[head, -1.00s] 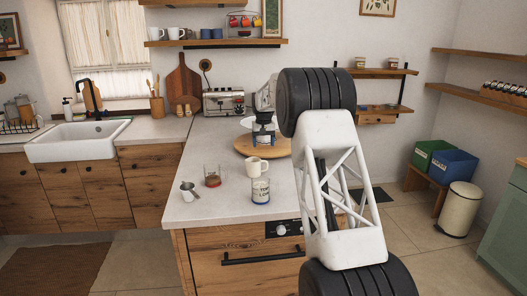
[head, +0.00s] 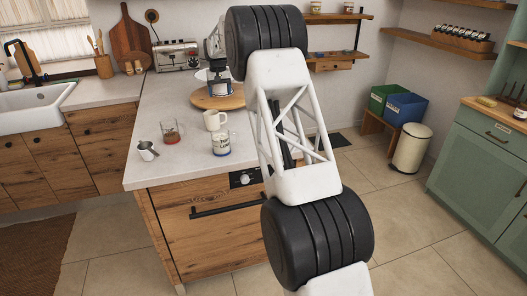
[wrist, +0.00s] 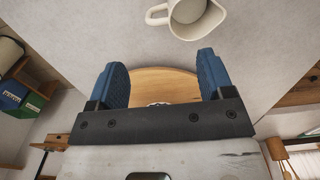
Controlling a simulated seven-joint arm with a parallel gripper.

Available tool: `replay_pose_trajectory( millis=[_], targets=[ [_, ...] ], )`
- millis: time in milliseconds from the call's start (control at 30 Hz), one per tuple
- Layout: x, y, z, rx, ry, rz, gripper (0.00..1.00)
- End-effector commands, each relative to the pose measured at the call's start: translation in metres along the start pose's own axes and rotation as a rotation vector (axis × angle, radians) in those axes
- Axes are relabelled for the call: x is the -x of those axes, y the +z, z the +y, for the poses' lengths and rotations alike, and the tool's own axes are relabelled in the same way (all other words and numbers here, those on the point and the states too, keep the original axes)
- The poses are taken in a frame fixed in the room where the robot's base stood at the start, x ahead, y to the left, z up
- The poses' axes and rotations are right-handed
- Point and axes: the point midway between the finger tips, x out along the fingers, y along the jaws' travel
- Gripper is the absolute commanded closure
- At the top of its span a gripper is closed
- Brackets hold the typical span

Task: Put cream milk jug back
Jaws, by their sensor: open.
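The cream milk jug (head: 214,121) stands upright on the pale counter, with its handle showing. In the wrist view the jug (wrist: 193,17) is at the top edge, seen from above with its handle to the left, and is partly cut off. My gripper (head: 220,88) is over the round wooden board (head: 208,103), behind the jug in the head view. In the wrist view my gripper (wrist: 163,78) has its two blue fingers wide apart with nothing between them; the jug is beyond the fingertips and not touched.
A labelled jar (head: 221,145) stands just in front of the jug. A glass with red contents (head: 170,135) and a small metal jug (head: 147,150) stand to its left. A toaster (head: 176,56) is at the back. Wall shelves (head: 335,57) hang behind my arm.

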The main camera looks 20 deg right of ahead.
Motion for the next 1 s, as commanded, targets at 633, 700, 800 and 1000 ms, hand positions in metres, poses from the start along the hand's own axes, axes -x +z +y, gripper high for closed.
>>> replay_pose_trajectory(
  millis=[633,700,800,1000],
  targets=[
    [0.065,0.081,0.003,-0.003,0.001,0.030,0.26],
    [0.074,0.096,0.004,-0.003,0.001,0.035,0.26],
    [0.087,0.119,0.004,-0.004,0.001,0.041,0.26],
    [0.111,0.166,0.006,-0.005,0.002,0.057,0.26]
  ],
)
